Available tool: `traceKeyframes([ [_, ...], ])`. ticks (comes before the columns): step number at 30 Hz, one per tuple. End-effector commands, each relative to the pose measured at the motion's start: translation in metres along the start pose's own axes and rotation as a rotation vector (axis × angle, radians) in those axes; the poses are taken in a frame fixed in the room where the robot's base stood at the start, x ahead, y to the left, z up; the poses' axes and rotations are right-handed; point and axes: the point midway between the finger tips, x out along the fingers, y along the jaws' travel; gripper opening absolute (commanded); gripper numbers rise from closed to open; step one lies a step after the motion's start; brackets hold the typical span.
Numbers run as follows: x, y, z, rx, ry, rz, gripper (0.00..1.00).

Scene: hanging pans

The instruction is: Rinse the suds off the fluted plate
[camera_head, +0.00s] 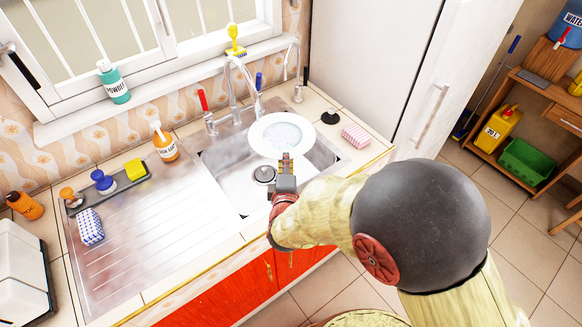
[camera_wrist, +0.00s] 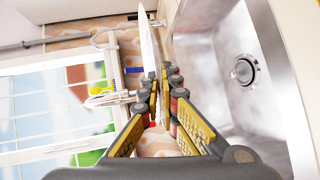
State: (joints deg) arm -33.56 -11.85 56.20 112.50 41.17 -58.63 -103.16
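The white fluted plate (camera_head: 281,132) is above the sink basin (camera_head: 238,182), near the tap. Its middle shows a greyish-white patch; I cannot tell if this is suds. My gripper (camera_head: 286,160) is at the near rim of the plate. In the wrist view the plate (camera_wrist: 149,45) shows edge-on, with its rim between the fingertips of my gripper (camera_wrist: 161,82), which look shut on it. The chrome tap (camera_head: 241,75) arches behind the plate's left side, between a red handle (camera_head: 203,101) and a blue handle (camera_head: 258,82). I see no clear water stream.
The basin's drain (camera_head: 264,174) is below the plate. A pink striped sponge (camera_head: 355,136) and black stopper (camera_head: 330,117) lie right of the sink. An orange soap bottle (camera_head: 164,145) stands left of it. The ribbed drainboard (camera_head: 150,230) is mostly clear.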

Motion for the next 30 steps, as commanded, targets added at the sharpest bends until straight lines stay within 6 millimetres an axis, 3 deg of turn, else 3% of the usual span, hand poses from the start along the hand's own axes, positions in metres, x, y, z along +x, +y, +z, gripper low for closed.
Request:
traceKeyframes([
  [18, 0.045, 0.0, -0.032, 0.002, 0.0, 0.004, 0.0],
  [30, 0.06, 0.0, -0.042, 0.002, 0.0, 0.004, 0.0],
])
